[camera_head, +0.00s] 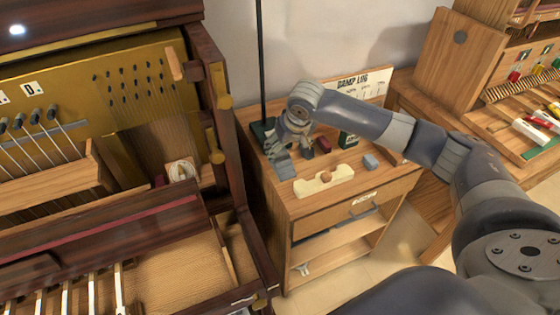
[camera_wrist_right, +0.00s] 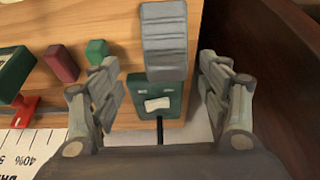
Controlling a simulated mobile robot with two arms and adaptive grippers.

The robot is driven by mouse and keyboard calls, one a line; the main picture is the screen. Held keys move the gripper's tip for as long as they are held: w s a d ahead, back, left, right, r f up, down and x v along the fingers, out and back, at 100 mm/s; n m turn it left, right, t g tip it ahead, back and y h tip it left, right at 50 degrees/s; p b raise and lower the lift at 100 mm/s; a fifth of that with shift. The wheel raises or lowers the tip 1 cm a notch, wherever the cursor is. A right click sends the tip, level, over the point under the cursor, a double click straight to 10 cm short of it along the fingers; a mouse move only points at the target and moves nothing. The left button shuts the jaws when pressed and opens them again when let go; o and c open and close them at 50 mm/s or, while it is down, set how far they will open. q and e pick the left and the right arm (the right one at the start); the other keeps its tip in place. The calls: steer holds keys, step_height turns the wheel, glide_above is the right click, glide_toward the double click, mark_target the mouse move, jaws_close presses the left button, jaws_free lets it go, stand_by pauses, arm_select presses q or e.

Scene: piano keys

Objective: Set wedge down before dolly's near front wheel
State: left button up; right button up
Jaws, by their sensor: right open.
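A grey ridged block (camera_wrist_right: 165,38), which looks like the wedge, lies on the wooden cabinet top in the right wrist view. Its lower end meets or overlaps a dark green base (camera_wrist_right: 168,105). My right gripper (camera_wrist_right: 160,85) is open, with one finger on each side of the block's lower end and gaps to both. In the head view my right gripper (camera_head: 294,147) is low over the cabinet's back left, and the grey block (camera_head: 284,168) shows just in front of it. I cannot make out a dolly or its wheel. My left gripper is out of view.
The cabinet top (camera_head: 310,208) also holds a cream piece with a round knob (camera_head: 340,173), a blue-grey block (camera_head: 370,162), a dark red block (camera_head: 323,144) and a green box (camera_head: 348,139). A thin black pole (camera_head: 260,60) stands behind. The dark piano case (camera_head: 235,165) borders the left.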

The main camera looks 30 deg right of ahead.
mark_target(282, 156)
steer(key=shift+s+a+p+x, duration=0.1)
steer(key=shift+a+p+x, duration=0.1)
steer(key=shift+x, duration=1.35)
steer(key=shift+s+a+p+x, duration=0.1)
steer(key=shift+a+p+x, duration=0.1)
steer(key=shift+x, duration=1.35)
steer(key=shift+s, duration=0.1)
steer(key=c, duration=1.3)
steer(key=shift+c, duration=0.5)
steer(key=shift+r, duration=0.1)
